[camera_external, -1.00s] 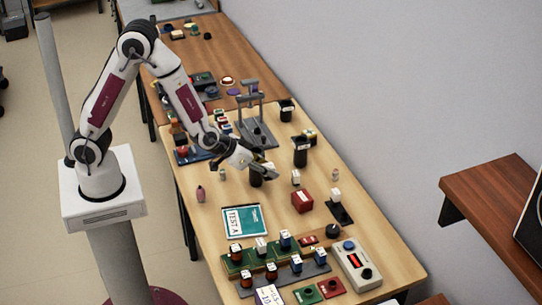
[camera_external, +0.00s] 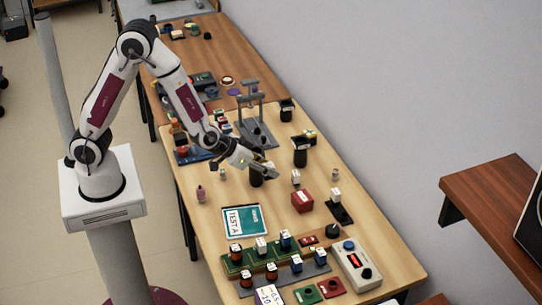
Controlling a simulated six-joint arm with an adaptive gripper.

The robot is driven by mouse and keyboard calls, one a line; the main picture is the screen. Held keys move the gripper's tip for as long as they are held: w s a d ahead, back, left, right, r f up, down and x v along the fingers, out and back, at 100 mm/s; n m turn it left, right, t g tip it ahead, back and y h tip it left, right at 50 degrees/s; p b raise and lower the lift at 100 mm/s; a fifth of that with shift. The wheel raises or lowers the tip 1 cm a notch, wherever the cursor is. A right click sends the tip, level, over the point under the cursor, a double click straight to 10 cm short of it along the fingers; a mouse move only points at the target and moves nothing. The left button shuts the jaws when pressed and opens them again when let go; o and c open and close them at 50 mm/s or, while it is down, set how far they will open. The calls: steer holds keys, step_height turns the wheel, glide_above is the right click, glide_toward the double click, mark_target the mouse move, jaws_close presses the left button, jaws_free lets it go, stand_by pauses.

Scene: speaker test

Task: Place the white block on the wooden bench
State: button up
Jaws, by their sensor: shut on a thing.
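My gripper (camera_external: 268,170) is over the middle of the wooden bench (camera_external: 205,228), above and partly in front of a dark cup (camera_external: 256,178). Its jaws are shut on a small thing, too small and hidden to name. A small white block (camera_external: 296,177) stands on the bench to the right of the gripper, apart from it. Another white block (camera_external: 336,194) is at a black stand (camera_external: 341,213) further right. I cannot tell which white block the task means.
Dark cups (camera_external: 300,153) and a grey stand (camera_external: 252,118) are behind. Component boards (camera_external: 270,255) and a control box (camera_external: 357,267) fill the front. Bare wood shows between them.

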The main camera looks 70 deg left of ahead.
mark_target(269, 163)
steer(key=shift+r, duration=0.2)
steer(key=shift+w+d+r+n+y, duration=0.1)
steer(key=shift+r+n+y, duration=0.15)
steer(key=shift+r+n, duration=0.15)
steer(key=shift+w+d+r+n+y, duration=0.1)
steer(key=shift+r+n+y, duration=0.2)
steer(key=shift+r, duration=0.1)
steer(key=shift+w+a+r+n+y, duration=0.1)
steer(key=shift+a+r+n+y, duration=0.35)
steer(key=shift+r, duration=0.3)
steer(key=s+a+r, duration=0.1)
steer(key=a+r, duration=0.2)
steer(key=a, duration=0.4)
steer(key=s+a+r, duration=0.2)
steer(key=a+r, duration=0.1)
steer(key=a, duration=0.4)
steer(key=shift+n+y, duration=0.3)
steer(key=shift+n, duration=0.15)
steer(key=shift+r, duration=0.2)
